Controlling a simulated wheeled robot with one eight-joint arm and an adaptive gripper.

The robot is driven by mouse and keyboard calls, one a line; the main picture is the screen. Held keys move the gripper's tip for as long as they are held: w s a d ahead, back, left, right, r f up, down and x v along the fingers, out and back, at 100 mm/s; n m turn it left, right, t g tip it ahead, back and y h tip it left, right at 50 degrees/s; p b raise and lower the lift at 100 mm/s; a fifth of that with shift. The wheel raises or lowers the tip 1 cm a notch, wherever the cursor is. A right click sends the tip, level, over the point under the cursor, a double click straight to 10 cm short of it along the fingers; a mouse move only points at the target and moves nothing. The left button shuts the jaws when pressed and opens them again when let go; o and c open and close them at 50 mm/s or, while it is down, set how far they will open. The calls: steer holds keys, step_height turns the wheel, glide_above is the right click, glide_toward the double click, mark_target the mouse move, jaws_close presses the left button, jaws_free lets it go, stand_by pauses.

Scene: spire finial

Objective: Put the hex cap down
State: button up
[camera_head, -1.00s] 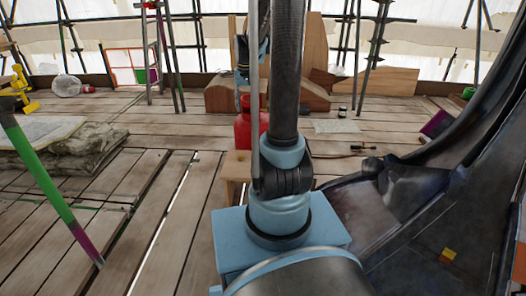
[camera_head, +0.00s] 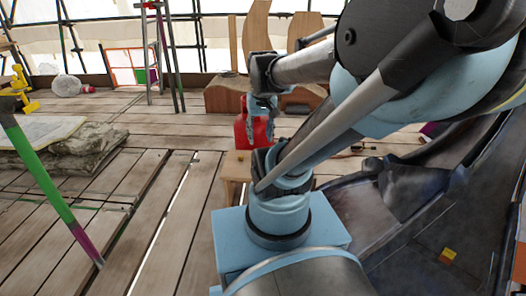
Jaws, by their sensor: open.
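My arm bends out to the right and back to the left. Its end, my gripper (camera_head: 262,112), hangs pointing down in front of the red canister (camera_head: 243,133). My gripper is open; its fingers are small here and partly blend with the canister. I cannot make out a hex cap for certain. A tiny yellowish spot shows on the low wooden stool (camera_head: 232,167) below the gripper, too small to name. The lower arm hides the right part of the stool.
Wooden curved pieces (camera_head: 225,95) stand at the back. A large dark curved structure (camera_head: 420,215) fills the right.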

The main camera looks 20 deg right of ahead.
steer(key=s+f, duration=0.3)
steer(key=s, duration=0.2)
steer(key=shift+s+f, duration=0.2)
steer(key=shift+f, duration=0.2)
steer(key=shift+a, duration=0.1)
